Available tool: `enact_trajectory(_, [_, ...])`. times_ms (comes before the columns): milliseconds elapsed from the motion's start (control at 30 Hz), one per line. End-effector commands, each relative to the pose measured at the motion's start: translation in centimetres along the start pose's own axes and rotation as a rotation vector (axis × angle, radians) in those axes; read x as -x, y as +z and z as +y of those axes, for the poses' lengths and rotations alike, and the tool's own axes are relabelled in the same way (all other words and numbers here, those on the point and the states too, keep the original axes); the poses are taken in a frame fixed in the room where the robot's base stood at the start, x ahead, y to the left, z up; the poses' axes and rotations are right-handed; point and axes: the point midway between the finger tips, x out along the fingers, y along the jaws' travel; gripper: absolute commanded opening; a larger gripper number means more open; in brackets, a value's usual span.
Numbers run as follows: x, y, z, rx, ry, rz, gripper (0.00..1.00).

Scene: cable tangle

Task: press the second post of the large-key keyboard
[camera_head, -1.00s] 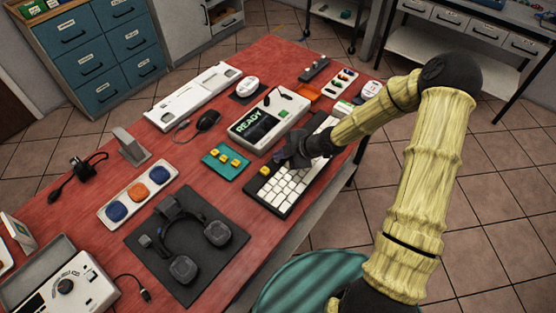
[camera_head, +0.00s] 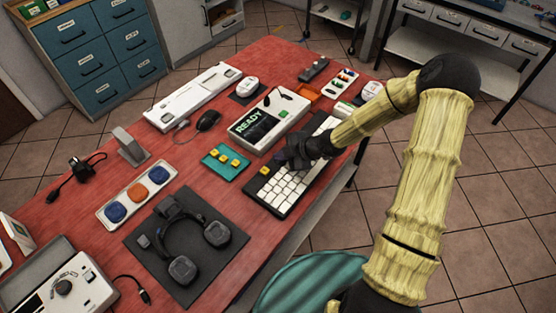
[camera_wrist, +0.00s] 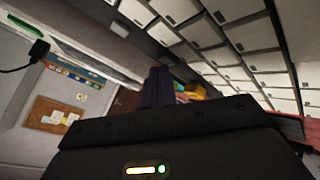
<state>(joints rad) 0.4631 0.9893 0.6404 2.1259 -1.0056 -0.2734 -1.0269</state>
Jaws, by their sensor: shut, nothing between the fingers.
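The large-key keyboard (camera_head: 284,192) is black with white keys and lies near the table's front right edge. A yellow post (camera_head: 264,171) stands at its left end. A small dark purple post (camera_head: 279,157) shows just behind it, partly covered by my gripper (camera_head: 287,160). My gripper is shut and empty, low over the far left part of the keyboard. I cannot tell whether it touches the purple post. In the wrist view, white keys (camera_wrist: 205,35) fill the upper right, and a yellow piece (camera_wrist: 198,91) shows beyond the dark purple shape at the gripper's front.
A device reading READY (camera_head: 262,125) stands behind the keyboard. A teal pad with yellow blocks (camera_head: 225,161) lies to its left. A headset (camera_head: 184,238) on a dark mat lies at front left. A white keyboard (camera_head: 192,98) is farther back.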

Motion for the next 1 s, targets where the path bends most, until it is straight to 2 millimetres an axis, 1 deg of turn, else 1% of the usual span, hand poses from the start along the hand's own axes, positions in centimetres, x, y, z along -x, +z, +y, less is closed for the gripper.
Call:
enact_trajectory(400, [-0.1, 0.1, -0.1, 0.0, 0.0, 0.0, 0.0])
enact_trajectory(767, [1.0, -0.7, 0.7, 0.0, 0.0, 0.0, 0.0])
enact_trajectory(1000, [1.0, -0.7, 0.7, 0.0, 0.0, 0.0, 0.0])
